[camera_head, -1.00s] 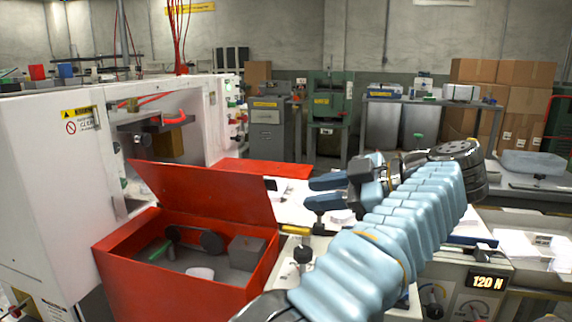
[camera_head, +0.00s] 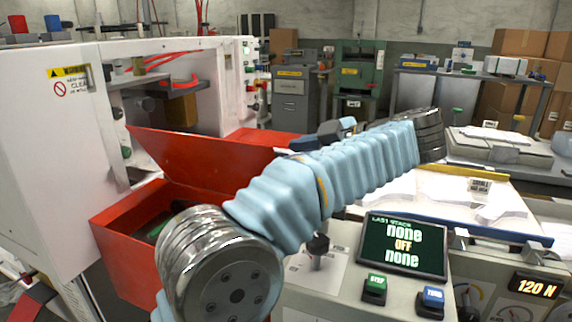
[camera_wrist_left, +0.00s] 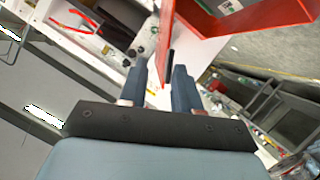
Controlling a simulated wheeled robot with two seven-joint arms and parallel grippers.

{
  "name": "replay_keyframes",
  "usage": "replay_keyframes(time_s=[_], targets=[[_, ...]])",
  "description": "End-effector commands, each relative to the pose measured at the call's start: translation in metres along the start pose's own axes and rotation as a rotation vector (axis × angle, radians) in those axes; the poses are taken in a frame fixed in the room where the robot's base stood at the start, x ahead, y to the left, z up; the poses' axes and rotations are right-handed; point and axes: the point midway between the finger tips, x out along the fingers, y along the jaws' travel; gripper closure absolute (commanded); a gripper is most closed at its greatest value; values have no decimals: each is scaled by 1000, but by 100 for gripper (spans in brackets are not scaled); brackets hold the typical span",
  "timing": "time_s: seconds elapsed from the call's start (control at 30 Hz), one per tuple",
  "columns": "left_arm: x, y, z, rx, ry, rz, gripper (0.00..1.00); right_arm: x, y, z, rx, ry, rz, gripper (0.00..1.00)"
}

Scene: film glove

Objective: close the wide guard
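A red hinged panel (camera_head: 205,155), which looks like the wide guard, stands raised and tilted over a red open box (camera_head: 115,225) beside the white machine. My left arm hides the box's right part. My left gripper (camera_head: 325,133) is beyond the panel's right end in the head view, partly hidden by its own arm. In the left wrist view the fingers (camera_wrist_left: 162,85) stand apart, with a thin red edge (camera_wrist_left: 165,40) and a dark strip just beyond and between their tips. I cannot tell whether they touch it. My right gripper is out of view.
A white machine cabinet (camera_head: 40,160) with a warning label stands at left. At front right are a console with a dark screen (camera_head: 403,245), a green button (camera_head: 375,285) and a blue button (camera_head: 431,298). A blue-edged tray (camera_head: 470,215) with white pieces lies behind it.

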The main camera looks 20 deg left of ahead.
Motion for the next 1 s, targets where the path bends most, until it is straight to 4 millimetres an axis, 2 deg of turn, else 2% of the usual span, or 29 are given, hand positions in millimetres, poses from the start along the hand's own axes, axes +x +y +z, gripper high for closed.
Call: replay_keyframes(time_s=[0.03, 0.2, 0.57, 0.77, 1.0], targets=[[10, -2, 1, -1, 0, -2, 68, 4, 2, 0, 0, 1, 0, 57], [28, 0, 0, -1, 2, -1, 68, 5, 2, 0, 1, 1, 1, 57], [33, 0, -1, 0, 0, 0, 68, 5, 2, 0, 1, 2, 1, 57], [33, 0, -1, -1, 0, 1, 99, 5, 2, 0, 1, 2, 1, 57], [33, 0, 0, 0, 0, 1, 100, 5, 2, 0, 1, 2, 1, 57]])
